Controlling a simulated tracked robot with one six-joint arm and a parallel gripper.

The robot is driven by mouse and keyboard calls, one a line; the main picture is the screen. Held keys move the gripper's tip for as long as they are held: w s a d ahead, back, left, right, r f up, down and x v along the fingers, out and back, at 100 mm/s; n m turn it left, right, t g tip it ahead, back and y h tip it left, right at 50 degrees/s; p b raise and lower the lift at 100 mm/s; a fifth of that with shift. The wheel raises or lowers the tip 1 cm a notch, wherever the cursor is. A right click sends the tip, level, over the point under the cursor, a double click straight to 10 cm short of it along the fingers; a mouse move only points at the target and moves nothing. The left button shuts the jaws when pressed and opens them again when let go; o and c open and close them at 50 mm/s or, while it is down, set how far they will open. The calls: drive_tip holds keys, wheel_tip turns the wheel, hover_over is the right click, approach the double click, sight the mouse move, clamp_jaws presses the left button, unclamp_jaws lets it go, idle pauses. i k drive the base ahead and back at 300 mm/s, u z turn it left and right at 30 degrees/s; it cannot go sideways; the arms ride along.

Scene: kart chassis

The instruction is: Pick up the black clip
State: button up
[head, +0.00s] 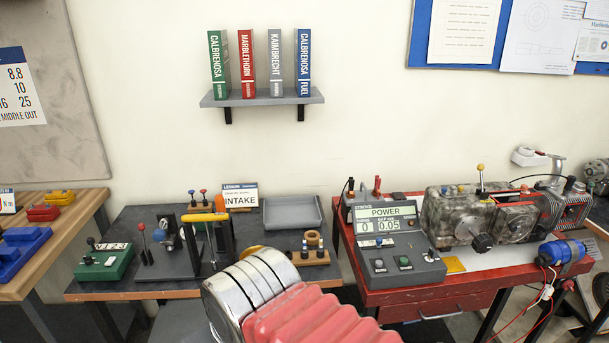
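A small dark upright piece (350,184) that looks like a black clip stands at the back left of the grey power console (400,270). A red clip-like piece (377,183) stands just right of it. Another black piece (569,184) sits on top of the engine at the right, at the end of a black cable; at this size I cannot tell for certain which one is the black clip. Both stand apart from my arm, whose chrome and red ribbed part shows at the bottom centre. My gripper is not in view.
The console and engine (470,215) stand on a red workbench (420,295). A blue cylinder (562,251) with red leads is at its right. A dark table (110,287) left of it holds levers, a grey tray (292,212) and wooden pegs. A wall shelf (262,99) holds several binders.

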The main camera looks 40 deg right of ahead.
sight(351, 181)
drive_tip(key=z, duration=0.6)
drive_tip(key=i, duration=0.85)
drive_tip(key=z, duration=0.5)
